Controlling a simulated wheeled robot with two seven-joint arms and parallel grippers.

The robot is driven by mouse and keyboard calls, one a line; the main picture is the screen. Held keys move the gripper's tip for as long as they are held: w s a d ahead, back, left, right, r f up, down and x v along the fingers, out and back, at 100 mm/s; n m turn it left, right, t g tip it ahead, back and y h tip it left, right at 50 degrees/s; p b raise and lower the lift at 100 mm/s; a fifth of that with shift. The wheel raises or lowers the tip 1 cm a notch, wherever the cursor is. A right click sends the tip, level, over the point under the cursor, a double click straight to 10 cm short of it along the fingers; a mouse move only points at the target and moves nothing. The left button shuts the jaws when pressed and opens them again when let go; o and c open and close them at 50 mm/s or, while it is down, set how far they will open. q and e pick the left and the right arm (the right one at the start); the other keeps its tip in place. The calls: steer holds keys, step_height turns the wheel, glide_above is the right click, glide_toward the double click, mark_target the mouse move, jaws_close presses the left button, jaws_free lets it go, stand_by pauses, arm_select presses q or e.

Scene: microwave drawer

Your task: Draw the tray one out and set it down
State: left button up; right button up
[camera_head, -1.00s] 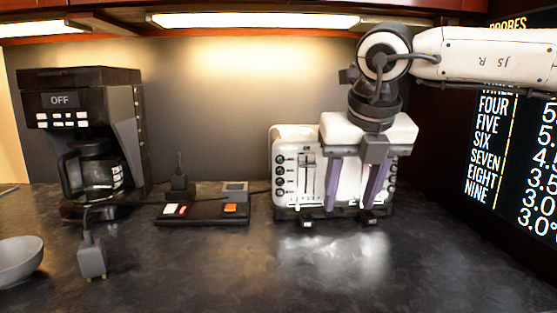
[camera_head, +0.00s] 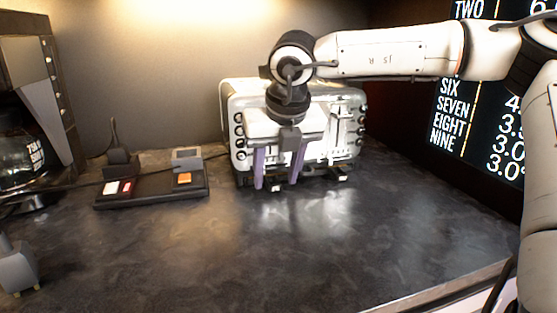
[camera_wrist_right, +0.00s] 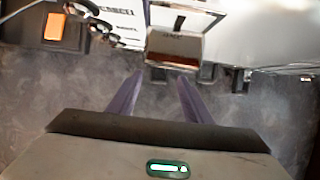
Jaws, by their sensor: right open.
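A white and silver toaster (camera_head: 349,112) with dark knobs stands on the dark counter by the back wall. Two small tabs show low on its front, a left tab (camera_head: 276,188) and a right tab (camera_head: 343,178); I cannot tell for sure that they belong to trays. My right gripper (camera_head: 277,184) is open and empty, its purple fingers pointing down before the toaster's left half, one on each side of the left tab in this view. In the right wrist view the fingers (camera_wrist_right: 159,80) point toward the toaster's underside, below a metallic block (camera_wrist_right: 175,46). Contact cannot be told. My left gripper is not seen.
A black board (camera_head: 150,188) with coloured pieces lies left of the toaster. A coffee maker (camera_head: 30,100) stands at the far left, with a grey plug (camera_head: 18,268) in front. The counter (camera_head: 230,255) before the toaster is clear. A dark number panel (camera_head: 480,110) is at right.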

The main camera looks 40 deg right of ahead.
steer(key=shift+w+d+f, duration=0.1)
steer(key=shift+w+f, duration=0.05)
steer(key=shift+f, duration=0.2)
